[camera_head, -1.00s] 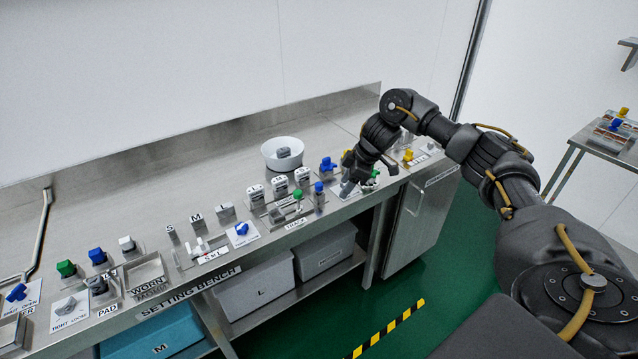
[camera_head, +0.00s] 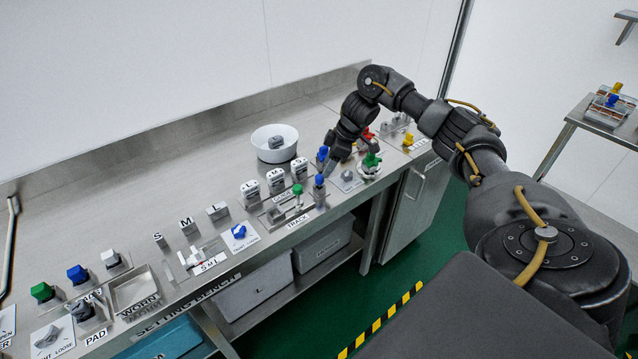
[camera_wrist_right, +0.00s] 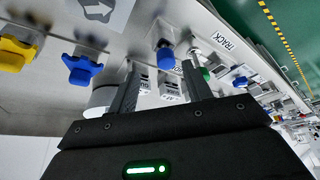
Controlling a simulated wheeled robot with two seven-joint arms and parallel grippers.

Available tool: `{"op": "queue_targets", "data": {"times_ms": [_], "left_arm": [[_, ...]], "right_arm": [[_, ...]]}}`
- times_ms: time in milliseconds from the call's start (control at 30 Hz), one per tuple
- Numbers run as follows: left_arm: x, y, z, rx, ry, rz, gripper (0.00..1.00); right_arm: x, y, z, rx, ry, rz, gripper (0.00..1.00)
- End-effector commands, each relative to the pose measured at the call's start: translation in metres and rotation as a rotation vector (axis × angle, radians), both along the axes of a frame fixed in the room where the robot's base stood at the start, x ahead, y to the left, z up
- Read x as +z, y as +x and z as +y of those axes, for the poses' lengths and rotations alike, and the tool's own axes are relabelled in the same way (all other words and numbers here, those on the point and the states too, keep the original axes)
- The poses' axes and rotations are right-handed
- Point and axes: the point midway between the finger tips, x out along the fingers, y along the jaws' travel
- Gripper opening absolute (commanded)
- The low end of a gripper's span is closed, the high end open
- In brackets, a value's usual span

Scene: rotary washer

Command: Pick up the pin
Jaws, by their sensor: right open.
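What looks like the pin is a blue-capped metal post (camera_head: 319,188) standing upright at the right end of the TRACK fixture on the bench. In the right wrist view its blue cap (camera_wrist_right: 165,58) shows between and beyond the two fingers. My right gripper (camera_head: 328,168) is just above and right of the post, beside its cap. The fingers (camera_wrist_right: 163,88) are open, and I see nothing gripped. Whether a finger touches the post cannot be told. My left gripper is out of view.
A blue knob (camera_head: 322,154) stands close behind the gripper; a green knob (camera_head: 371,160) is to its right. A white bowl (camera_head: 275,143) sits behind on open bench surface.

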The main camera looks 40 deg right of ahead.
Motion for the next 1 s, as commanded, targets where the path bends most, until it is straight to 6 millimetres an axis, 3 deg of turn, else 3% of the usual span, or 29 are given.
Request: {"op": "queue_targets", "data": {"times_ms": [300, 600, 900, 1000], "left_arm": [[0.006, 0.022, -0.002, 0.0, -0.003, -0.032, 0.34], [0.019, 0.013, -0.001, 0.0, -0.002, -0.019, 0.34], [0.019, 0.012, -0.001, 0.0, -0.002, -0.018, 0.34], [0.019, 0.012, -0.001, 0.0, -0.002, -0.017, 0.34]], "right_arm": [[-0.011, 0.005, 0.008, 0.006, 0.001, 0.002, 0.49], [-0.047, 0.014, 0.025, 0.004, 0.0, 0.0, 0.49], [-0.053, 0.015, 0.026, 0.005, -0.001, -0.001, 0.49], [-0.053, 0.015, 0.025, 0.005, -0.001, -0.001, 0.36]]}}
